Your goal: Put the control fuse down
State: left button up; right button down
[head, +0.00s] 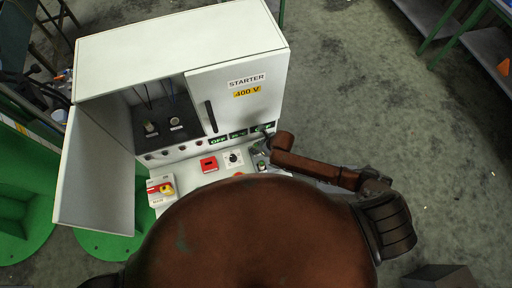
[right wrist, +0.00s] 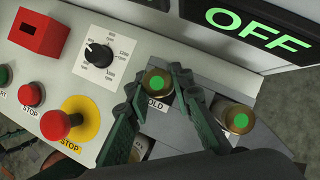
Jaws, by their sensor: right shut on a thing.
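The control fuse (right wrist: 157,84), a brass-coloured cylinder with a green dot on top, is between the fingertips of my right gripper (right wrist: 160,82). The gripper is shut on it. In the head view my right gripper (head: 262,148) is small, at the right end of the sloped console. The fuse is over a grey surface with a label partly reading "OLD". I cannot tell whether its base touches that surface. A second green-dotted cylinder (right wrist: 238,118) stands to its right, apart from the gripper. My left gripper is not in view.
The white starter cabinet (head: 180,45) has an open left compartment with two round fittings on a dark panel (head: 165,130). The console carries a dial (right wrist: 98,55), a red box (right wrist: 40,33), a red stop button on yellow (right wrist: 58,122) and a yellow-red switch (head: 163,188).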

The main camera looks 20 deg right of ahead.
jog(key=shift+f, duration=0.15)
jog(key=c, duration=1.7)
grip_release()
jog(key=shift+s+d+r, duration=0.1)
jog(key=shift+d+r, duration=0.05)
jog(key=shift+r, duration=0.4)
jog(key=v, duration=1.1)
jog(key=shift+r, duration=0.1)
